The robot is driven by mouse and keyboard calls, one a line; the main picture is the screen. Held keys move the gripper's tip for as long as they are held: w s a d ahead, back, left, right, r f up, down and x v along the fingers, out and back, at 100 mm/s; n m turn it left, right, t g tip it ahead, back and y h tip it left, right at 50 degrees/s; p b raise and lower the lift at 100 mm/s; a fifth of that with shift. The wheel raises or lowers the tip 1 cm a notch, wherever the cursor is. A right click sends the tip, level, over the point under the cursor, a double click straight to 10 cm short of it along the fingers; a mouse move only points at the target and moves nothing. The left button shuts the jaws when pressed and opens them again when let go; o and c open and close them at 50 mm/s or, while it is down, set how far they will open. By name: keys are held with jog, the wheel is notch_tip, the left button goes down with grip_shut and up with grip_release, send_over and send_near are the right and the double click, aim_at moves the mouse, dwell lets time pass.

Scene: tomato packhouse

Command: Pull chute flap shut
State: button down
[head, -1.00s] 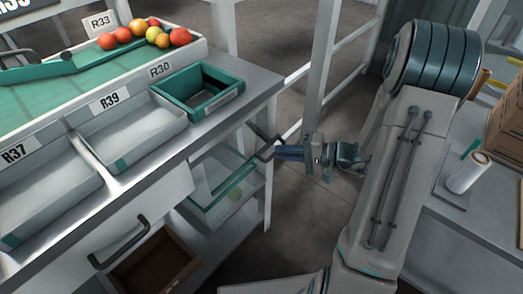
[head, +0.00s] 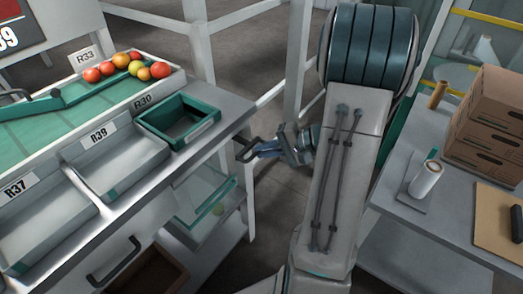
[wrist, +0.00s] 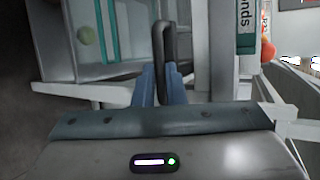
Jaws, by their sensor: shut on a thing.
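A dark bar handle (head: 246,151) stands out from the right end of the sorting bench, just below its top. My gripper (head: 262,150) is shut on this handle. In the wrist view, the blue fingers of my gripper (wrist: 164,84) close around the lower part of the dark handle (wrist: 167,42). A clear panel with teal edging (head: 205,188) hangs under the bench, left of the handle. Its teal strips (wrist: 106,28) show in the wrist view. I cannot tell exactly where the handle joins the flap.
A green-rimmed bin (head: 205,133) at label R30 sits on the bench above. A closed drawer handle (head: 114,262) is lower left. A pale post (head: 297,65) stands behind my arm.

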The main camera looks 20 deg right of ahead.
jog(key=shift+w+r, duration=0.2)
jog(key=shift+r, duration=0.3)
jog(key=c, duration=1.5)
grip_release()
jog(key=shift+f, duration=0.1)
jog(key=shift+s, duration=0.1)
jog(key=v, duration=1.3)
jog(key=shift+s+d+p, duration=0.2)
jog(key=shift+d+p, duration=0.15)
jog(key=shift+p, duration=0.05)
